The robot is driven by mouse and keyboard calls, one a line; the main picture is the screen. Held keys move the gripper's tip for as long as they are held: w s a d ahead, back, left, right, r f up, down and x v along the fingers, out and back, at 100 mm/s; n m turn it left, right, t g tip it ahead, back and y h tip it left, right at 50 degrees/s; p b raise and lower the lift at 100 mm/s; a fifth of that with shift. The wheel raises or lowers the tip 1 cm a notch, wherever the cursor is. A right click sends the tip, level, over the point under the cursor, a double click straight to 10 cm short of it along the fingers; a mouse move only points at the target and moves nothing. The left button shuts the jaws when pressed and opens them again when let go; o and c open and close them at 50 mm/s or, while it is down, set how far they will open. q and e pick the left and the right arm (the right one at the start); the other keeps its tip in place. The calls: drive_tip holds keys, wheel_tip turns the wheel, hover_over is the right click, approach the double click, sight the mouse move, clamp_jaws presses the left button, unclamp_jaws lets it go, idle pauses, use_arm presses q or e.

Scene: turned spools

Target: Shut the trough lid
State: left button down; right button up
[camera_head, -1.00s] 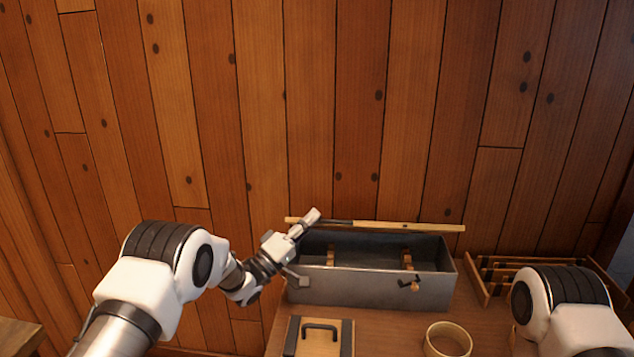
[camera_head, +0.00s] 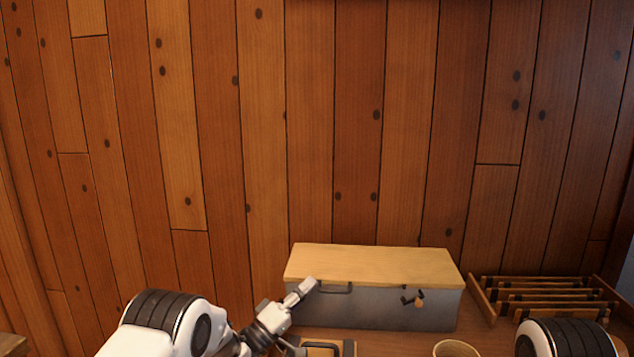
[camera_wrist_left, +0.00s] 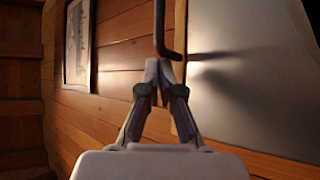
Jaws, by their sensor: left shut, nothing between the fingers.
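The trough (camera_head: 385,309) is a grey metal box on the table against the plank wall; its grey side also fills the right of the left wrist view (camera_wrist_left: 250,75). Its pale wooden lid (camera_head: 375,263) lies across the top and hides the inside. A dark bar handle (camera_head: 337,290) shows at the lid's front edge. My left gripper (camera_head: 310,285) is shut and empty at the lid's front left, beside the handle. In the left wrist view its fingertips (camera_wrist_left: 165,72) are together, close to a dark bent bar (camera_wrist_left: 161,30); I cannot tell if they touch. My right gripper is out of view.
A small latch-like fitting (camera_head: 413,299) sits on the trough's front. A wooden rack (camera_head: 545,295) stands to the right. A round wooden ring (camera_head: 456,348) and a flat piece with a handle (camera_head: 325,349) lie in front. A framed picture (camera_wrist_left: 78,45) hangs on the wall.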

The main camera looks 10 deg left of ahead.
use_arm(q)
drive_tip(key=shift+d+f, duration=0.1)
drive_tip(key=shift+f, duration=0.5)
drive_tip(key=shift+r, duration=0.2)
